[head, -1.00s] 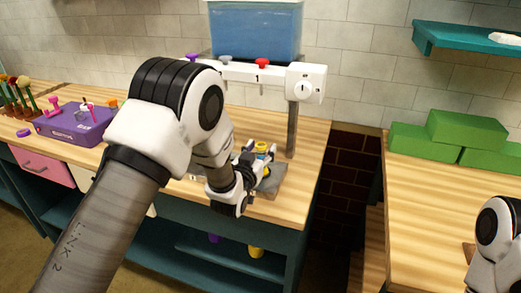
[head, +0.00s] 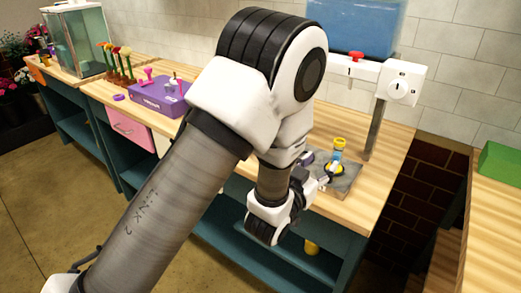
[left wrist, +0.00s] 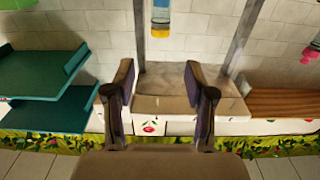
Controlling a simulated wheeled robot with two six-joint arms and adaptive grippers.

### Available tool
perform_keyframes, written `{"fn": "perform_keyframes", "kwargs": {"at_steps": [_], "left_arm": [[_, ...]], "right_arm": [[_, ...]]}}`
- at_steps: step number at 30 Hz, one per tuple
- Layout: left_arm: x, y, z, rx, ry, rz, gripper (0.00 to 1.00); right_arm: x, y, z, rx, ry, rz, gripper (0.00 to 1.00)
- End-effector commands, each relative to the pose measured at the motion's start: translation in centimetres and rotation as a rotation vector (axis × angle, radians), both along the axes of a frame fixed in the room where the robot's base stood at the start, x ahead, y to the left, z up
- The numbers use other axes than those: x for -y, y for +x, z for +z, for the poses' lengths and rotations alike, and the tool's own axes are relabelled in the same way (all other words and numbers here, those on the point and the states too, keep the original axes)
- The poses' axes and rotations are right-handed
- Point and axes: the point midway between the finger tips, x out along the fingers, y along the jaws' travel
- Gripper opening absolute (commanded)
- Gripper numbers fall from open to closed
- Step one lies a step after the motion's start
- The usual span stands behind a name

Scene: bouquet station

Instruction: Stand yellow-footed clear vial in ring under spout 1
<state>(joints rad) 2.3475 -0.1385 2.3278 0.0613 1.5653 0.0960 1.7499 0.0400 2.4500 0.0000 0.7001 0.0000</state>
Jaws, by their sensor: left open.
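The clear vial (head: 337,155) stands upright on a grey base (head: 347,180), below the white spout rail. It shows yellow at its top, a blue part and yellow low down. Whether its foot is inside a ring is too small to tell. My left gripper (head: 322,182) is open, close in front of the vial and apart from it. In the left wrist view the open fingers (left wrist: 160,85) have nothing between them, and a yellow and blue piece (left wrist: 160,18) shows beyond them at the top. Spout 1's red knob (head: 356,56) is on the rail. My right gripper is out of view.
A blue tank (head: 355,25) sits above the rail, and a metal post (head: 375,130) stands right of the vial. A purple box (head: 158,97) and flowers (head: 118,62) are farther left on the wooden bench. A gap separates the bench from the right table.

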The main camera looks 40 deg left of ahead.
Motion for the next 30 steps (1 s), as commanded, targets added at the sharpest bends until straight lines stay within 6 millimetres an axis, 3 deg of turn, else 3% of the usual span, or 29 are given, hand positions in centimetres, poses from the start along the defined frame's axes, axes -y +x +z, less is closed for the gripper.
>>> {"fn": "perform_keyframes", "kwargs": {"at_steps": [2,4,5,8,9,11,12,15,18,21,30], "left_arm": [[-0.1,-0.1,-0.8,-0.024,0.0,0.003,0.55],[-0.5,-0.6,-3.6,-0.105,0.0,0.011,0.55],[-0.8,-1.1,-5.4,-0.162,0.0,0.017,0.55],[-1.8,-4.5,-14.2,-0.441,0.002,0.04,0.55],[-2.3,-6.9,-18.3,-0.582,0.003,0.047,0.55],[-2.9,-11.5,-24.0,-0.802,0.003,0.056,0.55],[-3.2,-15.0,-27.3,-0.945,0.003,0.061,0.55],[-3.7,-23.7,-32.9,-1.264,0.001,0.064,0.55],[-3.8,-30.2,-35.3,-1.481,-0.004,0.06,0.55],[-3.8,-33.2,-36.0,-1.579,-0.006,0.056,0.55],[-3.8,-33.5,-36.1,-1.59,-0.006,0.055,0.55]], "right_arm": [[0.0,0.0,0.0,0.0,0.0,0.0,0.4],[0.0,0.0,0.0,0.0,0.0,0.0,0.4],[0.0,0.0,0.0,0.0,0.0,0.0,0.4],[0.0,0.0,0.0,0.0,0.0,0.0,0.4],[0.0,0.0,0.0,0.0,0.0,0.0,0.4],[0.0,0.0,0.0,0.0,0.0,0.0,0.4],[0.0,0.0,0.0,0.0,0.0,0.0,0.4],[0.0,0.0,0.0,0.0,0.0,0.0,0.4],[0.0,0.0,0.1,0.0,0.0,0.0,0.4],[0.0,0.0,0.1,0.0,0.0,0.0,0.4],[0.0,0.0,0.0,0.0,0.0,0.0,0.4]]}}
